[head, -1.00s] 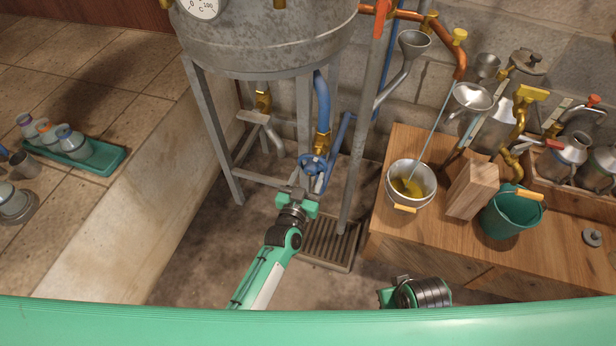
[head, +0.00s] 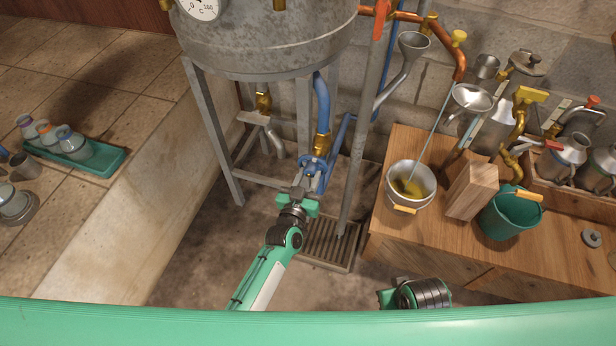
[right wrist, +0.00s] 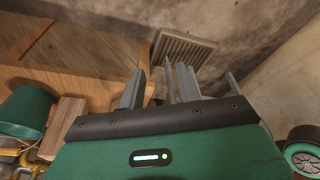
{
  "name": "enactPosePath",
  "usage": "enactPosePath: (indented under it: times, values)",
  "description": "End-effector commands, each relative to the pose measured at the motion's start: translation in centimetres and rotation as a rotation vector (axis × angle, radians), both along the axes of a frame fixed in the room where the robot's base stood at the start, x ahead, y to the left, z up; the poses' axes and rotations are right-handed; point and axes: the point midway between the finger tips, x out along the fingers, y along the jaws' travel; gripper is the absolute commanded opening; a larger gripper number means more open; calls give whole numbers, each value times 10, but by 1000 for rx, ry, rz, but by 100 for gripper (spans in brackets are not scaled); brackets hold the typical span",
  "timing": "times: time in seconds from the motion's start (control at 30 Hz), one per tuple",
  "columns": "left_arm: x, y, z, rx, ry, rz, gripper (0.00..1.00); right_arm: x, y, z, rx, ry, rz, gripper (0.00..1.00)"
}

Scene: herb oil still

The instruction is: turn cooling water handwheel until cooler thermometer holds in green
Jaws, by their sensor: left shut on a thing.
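The blue handwheel (head: 312,163) sits low between the still's legs, below a brass fitting (head: 321,143) on a blue pipe (head: 322,100). My left gripper (head: 306,178) is shut on the handwheel and hides part of it. A white dial marked in °C (head: 198,8) shows at the top left of the metal vessel, cut off by the picture edge. I cannot tell its reading, any green band, or whether it is the cooler thermometer. My right gripper (right wrist: 160,88) has its grey fingers apart, with nothing seen between them.
A wooden bench (head: 400,150) at right carries a pail of yellow liquid (head: 410,180), a wooden block (head: 472,190) and a green bucket (head: 508,215). A low wall (head: 140,200) runs at left.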

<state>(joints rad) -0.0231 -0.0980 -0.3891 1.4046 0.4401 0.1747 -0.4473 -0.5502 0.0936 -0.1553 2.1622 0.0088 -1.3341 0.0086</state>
Motion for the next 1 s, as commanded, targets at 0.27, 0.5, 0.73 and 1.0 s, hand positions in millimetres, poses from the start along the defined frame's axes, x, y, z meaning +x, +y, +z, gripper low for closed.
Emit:
enactPosePath:
  times: [0.27,0.5,0.73,1.0]
  values:
    - [-1,-1,0,-184,63,-1,9,-2,0,-13,-4,21,0,34]
    - [-1,-1,0,-341,113,0,9,2,1,-16,-2,16,0,34]
    - [-1,-2,0,-440,145,1,9,5,1,-16,-1,12,-1,34]
    - [-1,-2,0,-482,159,1,9,1,1,-19,-2,21,0,34]
